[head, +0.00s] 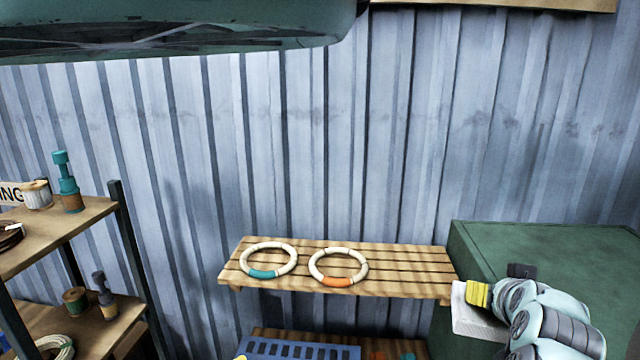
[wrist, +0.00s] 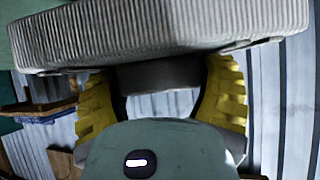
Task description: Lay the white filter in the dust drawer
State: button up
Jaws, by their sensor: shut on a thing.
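The white filter (head: 474,318) is a pale block at the lower right of the head view, beside the green cabinet. In the wrist view the white filter (wrist: 165,32) spans the top, with fine pleats along its side. My gripper (head: 479,294) has yellow fingers and is shut on the filter. In the wrist view the gripper's fingers (wrist: 160,95) stand on either side of a grey block at the filter's underside. The filter is held up, clear of the slatted shelf as far as I can tell. I cannot make out the dust drawer in either view.
The green cabinet (head: 570,250) stands at the right, with a small dark object (head: 521,271) on top. A slatted wooden shelf (head: 400,262) holds two rings (head: 268,260) (head: 338,267). A rack (head: 95,212) with bottles stands at left. A blue crate (head: 300,350) sits below.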

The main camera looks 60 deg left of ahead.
jog(key=w+d+m+t+h, duration=0.1)
jog(key=w+d+m+h, duration=0.2)
jog(key=d, duration=0.8)
jog(key=w+d+m+t+h, duration=0.1)
jog(key=w+d+m+h, duration=0.2)
jog(key=d, duration=0.8)
jog(key=shift+w+m+h+p, duration=0.3)
jog(key=shift+w+m+p, duration=0.1)
jog(key=shift+w+m, duration=0.2)
jog(key=shift+d, duration=0.1)
